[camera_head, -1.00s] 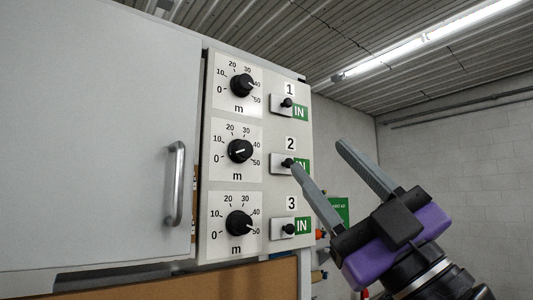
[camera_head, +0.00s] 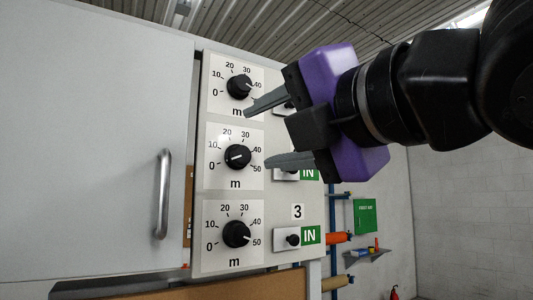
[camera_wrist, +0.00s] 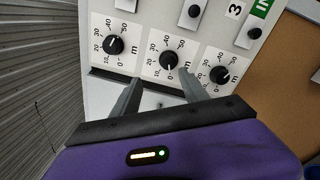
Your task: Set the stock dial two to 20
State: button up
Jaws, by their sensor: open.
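Stock dial two (camera_head: 237,156) is the middle black knob on a white scale plate of the panel. Its white pointer mark is turned to the lower left, near 0. It also shows in the wrist view (camera_wrist: 168,59), ahead of the fingers. My gripper (camera_head: 257,137) is open and empty, to the right of dial two in the head view. Its upper finger shows level with the gap between dials one and two, its lower finger just right of dial two. In the wrist view my fingertips (camera_wrist: 158,76) are spread below the dial, apparently apart from it.
Dial one (camera_head: 239,87) is above and dial three (camera_head: 236,233) below, each with an IN switch beside it. My gripper partly hides switches one and two. A grey cabinet door with a handle (camera_head: 162,194) stands left. A brown board (camera_head: 270,287) lies below the panel.

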aim_at(244, 155)
jog(key=shift+n+h, duration=0.4)
jog(key=shift+h, duration=0.1)
jog(key=shift+w+d+f+p+x, duration=0.15)
jog(key=shift+p+x, duration=0.35)
jog(key=shift+x, duration=0.8)
jog(key=shift+d+f+p+x, duration=0.15)
jog(key=shift+p+x, duration=0.3)
jog(key=shift+x, duration=0.85)
jog(key=shift+w+d+f+p+x, duration=0.15)
jog(key=shift+p+x, duration=0.35)
jog(key=shift+x, duration=0.85)
jog(key=shift+s+a, duration=0.1)
jog(key=shift+f, duration=0.1)
grip_shut()
